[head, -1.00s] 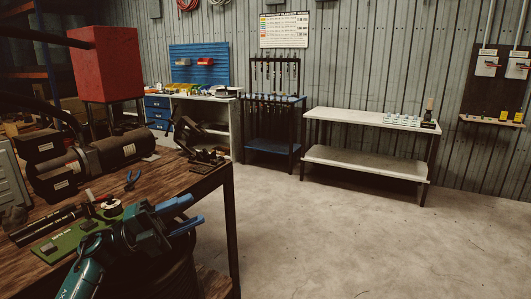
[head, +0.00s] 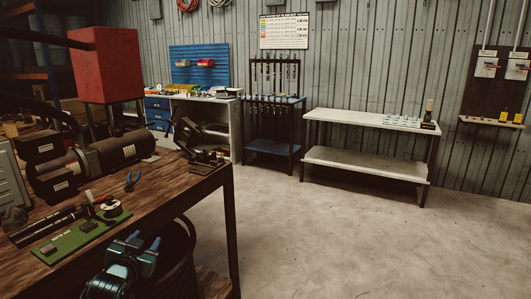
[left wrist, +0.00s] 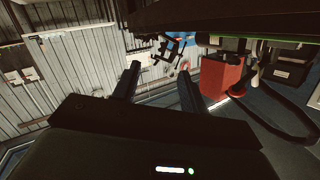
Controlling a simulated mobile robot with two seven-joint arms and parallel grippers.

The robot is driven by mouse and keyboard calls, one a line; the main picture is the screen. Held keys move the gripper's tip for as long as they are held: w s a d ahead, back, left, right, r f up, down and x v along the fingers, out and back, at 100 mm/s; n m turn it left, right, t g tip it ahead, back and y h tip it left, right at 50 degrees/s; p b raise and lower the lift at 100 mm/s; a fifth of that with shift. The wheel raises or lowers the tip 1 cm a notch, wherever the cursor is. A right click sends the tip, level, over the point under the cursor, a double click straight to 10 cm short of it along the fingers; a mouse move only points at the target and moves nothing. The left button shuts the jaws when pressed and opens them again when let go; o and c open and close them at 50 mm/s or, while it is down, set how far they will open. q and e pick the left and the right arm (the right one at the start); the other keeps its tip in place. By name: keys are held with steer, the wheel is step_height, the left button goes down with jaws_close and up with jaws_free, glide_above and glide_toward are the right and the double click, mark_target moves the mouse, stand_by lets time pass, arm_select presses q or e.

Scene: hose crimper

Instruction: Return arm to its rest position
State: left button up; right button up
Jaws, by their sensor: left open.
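My left gripper (head: 143,240) is low in the head view, in front of the wooden workbench (head: 170,185) and below the level of its top. Its two blue-tipped fingers are apart with nothing between them, and part of the gripper is foreshortened. In the left wrist view the two dark fingers of the left gripper (left wrist: 157,82) stand apart, and the space between them is empty. The dark underside or edge of a bench crosses the top of that view. My right gripper is not in view.
On the workbench lie a green mat (head: 85,235), blue-handled pliers (head: 132,181) and a black cylindrical machine (head: 120,150). A dark hose coil (head: 180,262) sits under the bench, close to the gripper. The concrete floor (head: 340,240) to the right is clear.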

arm_select(q)
steer(key=s+d+f+g+h, duration=0.1)
steer(key=s+d+f+g, duration=0.1)
steer(key=s+d+f, duration=0.45)
steer(key=s+d+f+g+h, duration=0.1)
steer(key=s+d+f+h, duration=0.15)
steer(key=s+f, duration=0.65)
steer(key=s+d+f+g, duration=0.1)
steer(key=s+d, duration=0.3)
steer(key=s, duration=0.6)
steer(key=s+d+f+g, duration=0.1)
steer(key=s+d, duration=0.3)
steer(key=s, duration=0.5)
steer(key=shift+s+f+g+h, duration=0.3)
steer(key=shift+s+f+h, duration=0.1)
steer(key=shift+f, duration=0.1)
steer(key=shift+d, duration=0.1)
